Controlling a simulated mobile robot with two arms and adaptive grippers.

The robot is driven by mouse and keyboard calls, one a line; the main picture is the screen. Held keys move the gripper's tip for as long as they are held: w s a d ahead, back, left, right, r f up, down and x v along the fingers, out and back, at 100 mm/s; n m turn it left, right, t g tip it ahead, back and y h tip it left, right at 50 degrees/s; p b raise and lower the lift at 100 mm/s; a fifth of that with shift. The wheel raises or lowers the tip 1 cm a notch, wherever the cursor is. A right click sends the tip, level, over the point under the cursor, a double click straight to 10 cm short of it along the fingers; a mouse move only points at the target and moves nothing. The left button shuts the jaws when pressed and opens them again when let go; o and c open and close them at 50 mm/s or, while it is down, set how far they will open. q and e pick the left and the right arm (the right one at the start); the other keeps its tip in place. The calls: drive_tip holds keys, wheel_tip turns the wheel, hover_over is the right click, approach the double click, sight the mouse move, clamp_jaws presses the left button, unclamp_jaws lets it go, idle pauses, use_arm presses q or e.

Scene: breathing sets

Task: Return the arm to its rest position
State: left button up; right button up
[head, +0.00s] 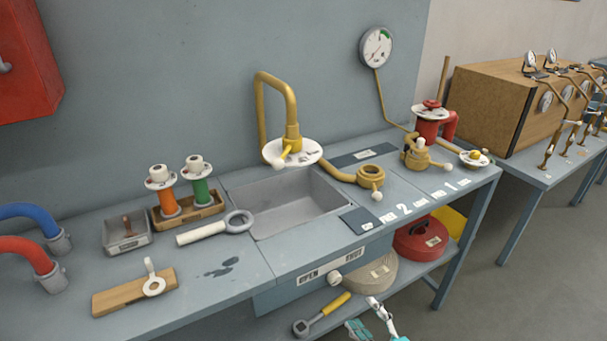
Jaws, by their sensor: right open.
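My right gripper (367,317) shows at the bottom edge of the head view, right of centre, in white and teal. It is open, and I see nothing between its fingers. It is in front of the bench's lower shelf, below the bench top. The rest of the right arm is cut off by the frame edge. My left gripper is not in view.
The grey bench (210,285) has a sink (290,205) under a yellow tap pipe (275,85). A yellow-handled tool (325,314), a coiled hose (372,277) and a red round case (421,239) lie low near the gripper. Floor at right (540,285) is clear.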

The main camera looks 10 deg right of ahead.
drive_tip(key=s+d+f+m+g+h, duration=0.1)
drive_tip(key=s+f+m+g+h, duration=0.2)
drive_tip(key=f, duration=0.6)
drive_tip(key=s+d+f+m+g+p, duration=0.1)
drive_tip(key=s+d+f+m+g, duration=0.1)
drive_tip(key=s+f, duration=0.5)
drive_tip(key=s+d+f+m+g+h, duration=0.1)
drive_tip(key=s+f+m+g+h, duration=0.15)
drive_tip(key=f, duration=0.85)
drive_tip(key=s+f+m+g, duration=0.3)
drive_tip(key=s+f, duration=0.7)
drive_tip(key=s, duration=0.4)
drive_tip(key=shift+a+f+m+g+p, duration=0.35)
drive_tip(key=shift+a+f+g+p, duration=0.1)
drive_tip(key=shift+g, duration=0.4)
drive_tip(key=s+f+g, duration=0.1)
drive_tip(key=s, duration=0.3)
drive_tip(key=s+f+m+g, duration=0.1)
drive_tip(key=s, duration=0.3)
drive_tip(key=s+a+f+g, duration=0.1)
drive_tip(key=s, duration=0.3)
drive_tip(key=shift+s+f+m+g+h, duration=0.3)
drive_tip(key=shift+f+m+g+h, duration=0.05)
drive_tip(key=shift+m+g, duration=0.05)
drive_tip(key=shift+c, duration=0.3)
